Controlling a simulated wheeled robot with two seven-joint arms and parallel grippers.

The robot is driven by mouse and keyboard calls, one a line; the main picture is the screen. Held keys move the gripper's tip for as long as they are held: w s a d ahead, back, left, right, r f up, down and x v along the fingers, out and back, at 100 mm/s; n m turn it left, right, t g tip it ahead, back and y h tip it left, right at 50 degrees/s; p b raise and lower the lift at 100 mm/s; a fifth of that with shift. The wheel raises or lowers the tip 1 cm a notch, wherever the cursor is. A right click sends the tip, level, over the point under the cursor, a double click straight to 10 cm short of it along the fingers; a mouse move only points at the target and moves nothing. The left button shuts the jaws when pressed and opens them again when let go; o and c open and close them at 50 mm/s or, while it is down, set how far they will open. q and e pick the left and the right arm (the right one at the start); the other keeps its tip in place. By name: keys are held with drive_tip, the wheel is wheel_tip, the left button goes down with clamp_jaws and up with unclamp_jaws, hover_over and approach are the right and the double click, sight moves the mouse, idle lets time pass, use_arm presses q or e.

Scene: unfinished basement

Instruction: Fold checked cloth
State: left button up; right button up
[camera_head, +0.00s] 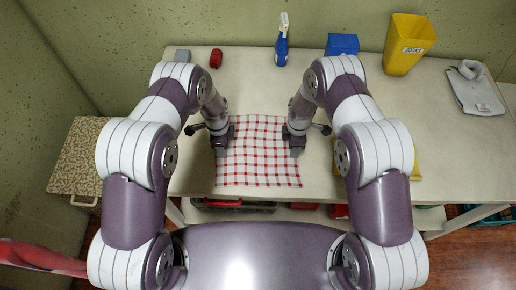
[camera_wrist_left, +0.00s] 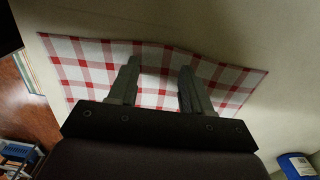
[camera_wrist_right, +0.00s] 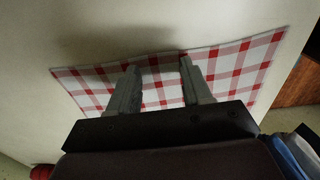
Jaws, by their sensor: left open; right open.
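The red and white checked cloth (camera_head: 258,160) lies spread flat on the pale table in front of me. It also shows in the left wrist view (camera_wrist_left: 88,70) and the right wrist view (camera_wrist_right: 235,70). My left gripper (camera_head: 221,150) is open over the cloth's left edge; its two fingers show apart in the left wrist view (camera_wrist_left: 160,78). My right gripper (camera_head: 296,150) is open over the cloth's right edge; its fingers show apart in the right wrist view (camera_wrist_right: 160,75). Nothing is between either pair of fingers except the cloth below. Whether the fingertips touch it I cannot tell.
On the table (camera_head: 440,145) stand a blue spray bottle (camera_head: 282,45), a red object (camera_head: 216,58), a blue box (camera_head: 342,44), a yellow bin (camera_head: 408,45) and a grey folded item (camera_head: 474,88), all behind the cloth. A yellow thing is partly hidden by my right arm. Items lie on the shelf below.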

use_arm(q)
drive_tip(key=shift+w+f, duration=0.15)
drive_tip(key=shift+f, duration=0.05)
use_arm(e)
drive_tip(key=shift+w+f, duration=0.1)
drive_tip(key=shift+f, duration=0.1)
use_arm(q)
drive_tip(key=shift+f, duration=0.1)
clamp_jaws()
use_arm(e)
clamp_jaws()
drive_tip(key=shift+r, duration=0.1)
